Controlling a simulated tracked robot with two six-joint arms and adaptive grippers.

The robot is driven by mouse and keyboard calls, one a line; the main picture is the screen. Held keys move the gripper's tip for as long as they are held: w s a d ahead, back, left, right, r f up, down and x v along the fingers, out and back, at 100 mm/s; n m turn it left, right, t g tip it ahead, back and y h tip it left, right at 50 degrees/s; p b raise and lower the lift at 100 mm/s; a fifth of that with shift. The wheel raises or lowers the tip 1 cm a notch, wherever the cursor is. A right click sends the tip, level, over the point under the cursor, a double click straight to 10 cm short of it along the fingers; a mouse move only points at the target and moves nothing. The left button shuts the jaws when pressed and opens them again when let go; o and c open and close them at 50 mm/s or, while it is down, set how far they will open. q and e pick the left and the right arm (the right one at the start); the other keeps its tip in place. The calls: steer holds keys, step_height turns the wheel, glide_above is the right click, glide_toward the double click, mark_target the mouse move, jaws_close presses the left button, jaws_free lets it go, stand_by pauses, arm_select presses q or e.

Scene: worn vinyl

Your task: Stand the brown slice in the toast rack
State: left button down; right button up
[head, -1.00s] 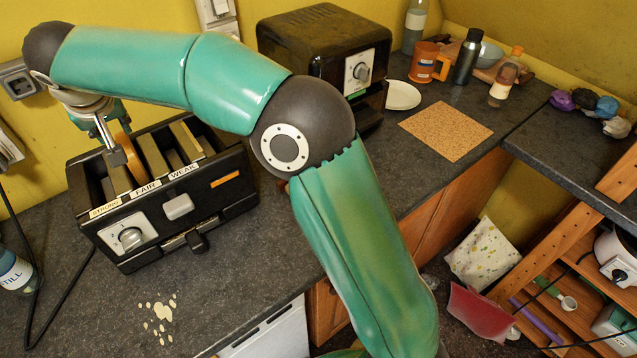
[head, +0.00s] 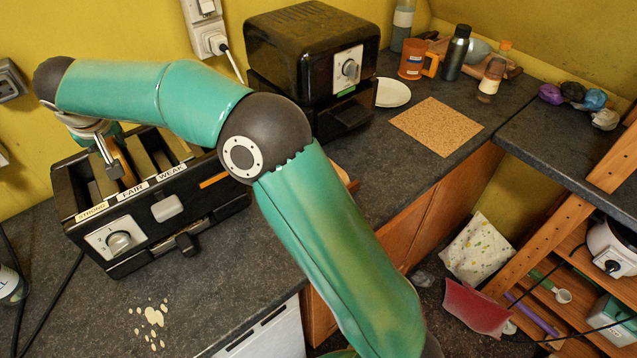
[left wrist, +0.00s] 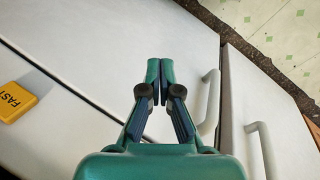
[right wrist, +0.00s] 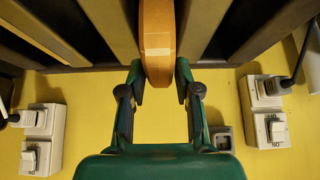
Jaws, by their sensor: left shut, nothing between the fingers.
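The toast rack (head: 75,187) is a black, toaster-like box at the left of the head view. It has slots labelled STRONG, FAIR and WEAK on its front edge. The brown slice (right wrist: 157,40) shows in the right wrist view, edge-on between my right gripper's fingers (right wrist: 159,80), which appear closed on its sides. In the head view the slice (head: 122,160) is at the rack's left part, partly hidden by my right gripper (head: 112,170). How deep it sits is hidden. My left gripper (left wrist: 160,68) is shut and empty, in front of pale cabinet fronts, outside the head view.
A black oven-like box (head: 290,50) stands behind the rack to the right. A white plate (head: 393,92), a cork mat (head: 437,126) and an orange mug (head: 418,62) are further right. Pale spots (head: 152,318) mark the counter front. Sockets are on the yellow wall.

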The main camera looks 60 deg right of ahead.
stand_by(0.7)
jaws_close()
steer(key=shift+r+p, duration=0.65)
steer(key=shift+r, duration=0.15)
steer(key=shift+r+p, duration=0.9)
steer(key=shift+r, duration=0.2)
steer(key=shift+r+p, duration=0.65)
steer(key=shift+r, duration=2.6)
steer(key=shift+f, duration=0.1)
